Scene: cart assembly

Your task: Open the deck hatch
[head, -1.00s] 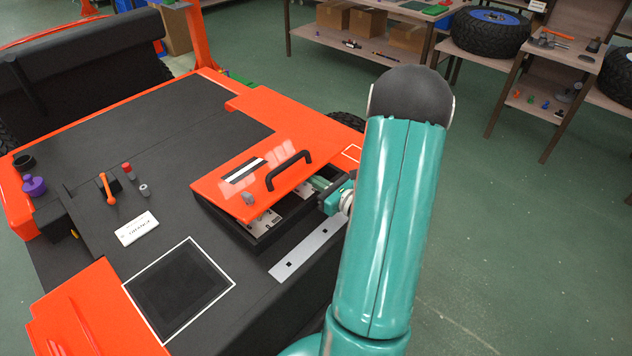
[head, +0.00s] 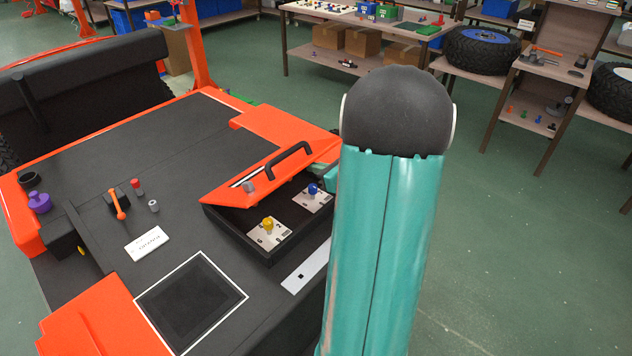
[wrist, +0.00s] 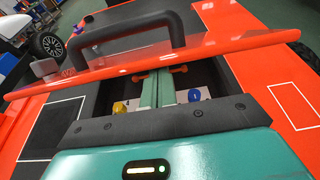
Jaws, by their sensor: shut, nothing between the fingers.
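The deck hatch is an orange lid (head: 283,184) with a black handle (head: 290,158). It stands tilted up, its near edge raised above a black-walled compartment (head: 268,258). In the wrist view the lid (wrist: 110,72) crosses the picture edge-on, with its handle (wrist: 172,20) above. My gripper (wrist: 157,80) reaches under the raised edge with its fingers together and holds nothing. Whether the fingers touch the lid's underside is unclear. In the head view my arm hides most of the gripper. Inside the compartment are a yellow knob (head: 267,224) and a blue knob (head: 313,189) on metal plates.
A white label (head: 147,243), an orange-handled tool (head: 117,204) and a purple knob (head: 39,202) sit on the deck at left. A white-framed dark panel (head: 190,300) lies in front. Shelves with a tyre (head: 480,50) stand behind, beyond open green floor.

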